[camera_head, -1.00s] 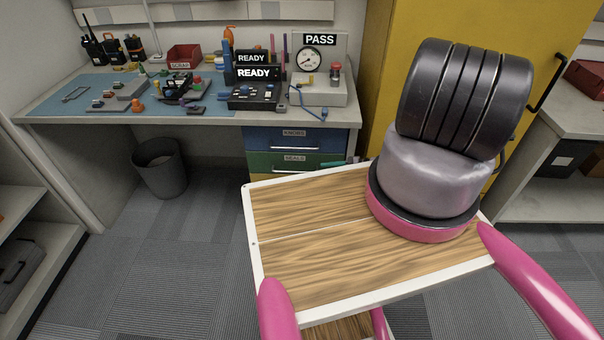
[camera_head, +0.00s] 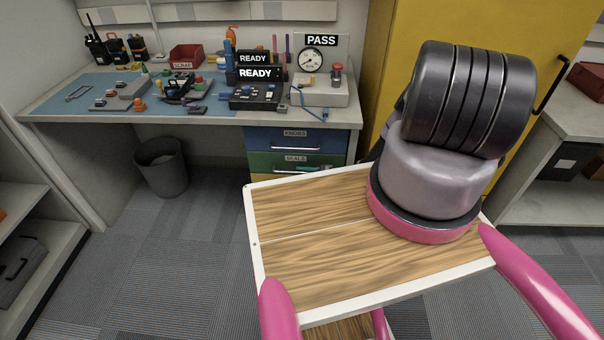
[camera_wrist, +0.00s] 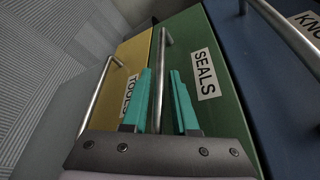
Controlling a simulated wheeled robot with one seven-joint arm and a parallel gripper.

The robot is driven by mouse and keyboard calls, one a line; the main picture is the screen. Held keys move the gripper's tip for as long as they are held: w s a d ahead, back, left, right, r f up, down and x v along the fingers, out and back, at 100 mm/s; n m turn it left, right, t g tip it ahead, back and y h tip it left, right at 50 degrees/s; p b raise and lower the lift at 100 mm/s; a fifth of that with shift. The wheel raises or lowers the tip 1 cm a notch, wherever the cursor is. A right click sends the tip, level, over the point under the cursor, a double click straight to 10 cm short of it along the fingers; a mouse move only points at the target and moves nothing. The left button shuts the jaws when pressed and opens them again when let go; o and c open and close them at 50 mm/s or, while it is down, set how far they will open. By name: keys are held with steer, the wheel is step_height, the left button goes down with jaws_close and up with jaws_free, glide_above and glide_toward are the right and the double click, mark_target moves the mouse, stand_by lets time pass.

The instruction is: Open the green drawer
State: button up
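The green drawer (camera_head: 268,160) is under the workbench, labelled SEALS, between a blue and a yellow drawer. It looks shut in the head view. In the wrist view the green drawer (camera_wrist: 222,110) fills the middle, with its metal bar handle (camera_wrist: 161,75) running lengthwise. My gripper (camera_wrist: 165,98) has two teal fingers, apart, one on each side of the handle in the picture. The gap between fingers and handle is visible; I cannot tell whether the fingertips are level with the bar.
The blue KNOBS drawer (camera_head: 290,139) is above, and the yellow TOOLS drawer (camera_wrist: 122,85) is beside the green one in the wrist view. A yellow cabinet (camera_head: 385,60) stands right of the bench. A grey bin (camera_head: 161,168) stands on the floor to the left.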

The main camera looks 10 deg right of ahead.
steer(key=shift+w+a, duration=0.15)
steer(key=shift+a, duration=0.05)
jaws_close()
steer(key=shift+f, duration=0.1)
stand_by(1.3)
